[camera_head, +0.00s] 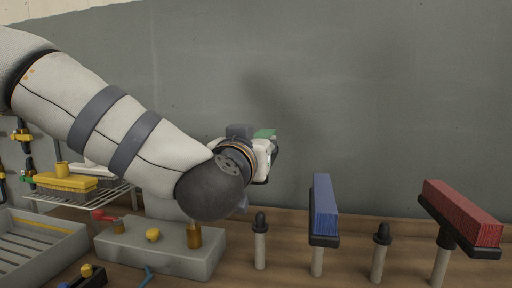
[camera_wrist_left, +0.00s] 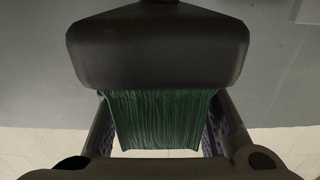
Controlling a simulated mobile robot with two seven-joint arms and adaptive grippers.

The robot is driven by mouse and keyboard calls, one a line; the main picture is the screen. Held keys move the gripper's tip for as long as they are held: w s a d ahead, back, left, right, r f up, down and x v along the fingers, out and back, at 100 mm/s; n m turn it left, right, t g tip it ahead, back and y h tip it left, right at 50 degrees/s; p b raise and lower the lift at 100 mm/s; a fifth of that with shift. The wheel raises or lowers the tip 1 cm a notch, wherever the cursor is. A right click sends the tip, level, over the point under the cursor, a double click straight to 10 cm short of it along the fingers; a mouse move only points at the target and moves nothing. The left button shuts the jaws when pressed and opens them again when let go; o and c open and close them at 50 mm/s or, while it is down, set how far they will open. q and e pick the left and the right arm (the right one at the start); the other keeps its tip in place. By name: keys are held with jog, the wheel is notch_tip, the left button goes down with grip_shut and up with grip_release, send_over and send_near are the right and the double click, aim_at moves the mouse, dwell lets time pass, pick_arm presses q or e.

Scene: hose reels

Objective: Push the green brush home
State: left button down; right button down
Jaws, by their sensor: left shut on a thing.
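My left gripper (camera_head: 268,158) is raised in front of the grey wall, above the bench. It is shut on the green brush, and only a small green patch of the brush (camera_head: 265,133) shows past the gripper in the head view. In the left wrist view the green brush (camera_wrist_left: 160,120) has its bristles between the two fingers, with a wide dark body beyond them. The brush's far end is hidden, so I cannot tell what it touches. My right gripper is in neither view.
A blue brush (camera_head: 323,212) and a red brush (camera_head: 462,213) sit on posts at the right. Two black-capped posts, one left (camera_head: 260,242) and one between the brushes (camera_head: 380,255), carry no brush.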

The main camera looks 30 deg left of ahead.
pick_arm(q)
jog(key=shift+s+d+f, duration=0.1)
jog(key=shift+f, duration=2.6)
jog(key=shift+f, duration=0.1)
jog(key=shift+f, duration=0.35)
jog(key=shift+f+b, duration=0.35)
jog(key=shift+f, duration=1.65)
jog(key=c, duration=1)
grip_release()
jog(key=shift+r, duration=0.1)
